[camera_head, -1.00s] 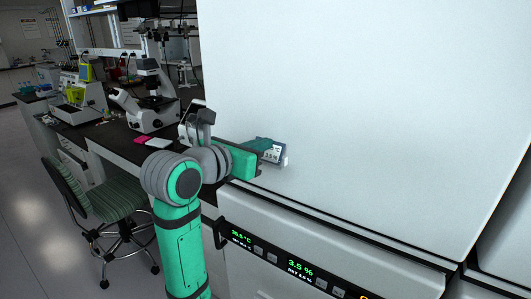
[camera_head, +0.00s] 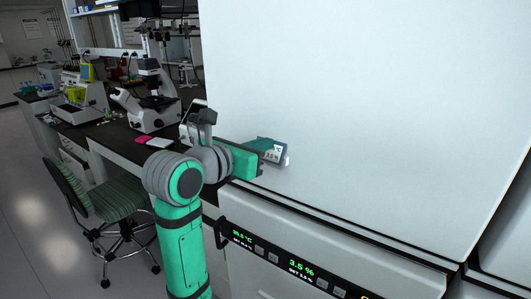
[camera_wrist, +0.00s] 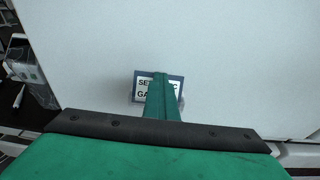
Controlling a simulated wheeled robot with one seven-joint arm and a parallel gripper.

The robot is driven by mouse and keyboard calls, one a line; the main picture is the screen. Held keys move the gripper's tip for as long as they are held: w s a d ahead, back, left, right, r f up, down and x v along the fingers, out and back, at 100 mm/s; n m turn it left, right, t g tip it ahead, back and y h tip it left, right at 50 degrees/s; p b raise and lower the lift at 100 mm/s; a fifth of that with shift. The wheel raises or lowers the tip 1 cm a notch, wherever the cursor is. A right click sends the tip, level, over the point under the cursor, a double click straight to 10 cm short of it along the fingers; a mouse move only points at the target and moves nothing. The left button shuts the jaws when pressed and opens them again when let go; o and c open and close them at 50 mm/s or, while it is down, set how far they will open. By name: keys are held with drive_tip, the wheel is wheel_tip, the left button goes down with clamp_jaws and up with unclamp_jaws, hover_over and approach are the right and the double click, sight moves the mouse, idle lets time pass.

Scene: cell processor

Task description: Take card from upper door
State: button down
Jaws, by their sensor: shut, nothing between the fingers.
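A small card (camera_head: 273,156) with printed text and a blue border is on the white upper door (camera_head: 370,110), near its lower left corner. The card (camera_wrist: 141,91) also shows in the wrist view, its middle hidden behind my teal fingers. My gripper (camera_head: 272,143) is shut with nothing between its fingers. Its fingertips (camera_wrist: 160,76) are in front of the card and overlap its upper part in the head view. I cannot tell whether they touch it.
Below the door is a lower unit with a display panel (camera_head: 290,262) and a dark handle (camera_head: 221,233). A black bench (camera_head: 125,140) with a microscope (camera_head: 150,100) stands at the left. A striped chair (camera_head: 100,195) is beside my arm.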

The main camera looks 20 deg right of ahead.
sight(273, 129)
drive_tip(key=shift+w+d, duration=0.15)
drive_tip(key=shift+d, duration=0.15)
idle(0.4)
drive_tip(key=shift+r, duration=1.8)
drive_tip(key=c, duration=2)
unclamp_jaws()
drive_tip(key=shift+c, duration=0.2)
drive_tip(key=shift+a, duration=0.15)
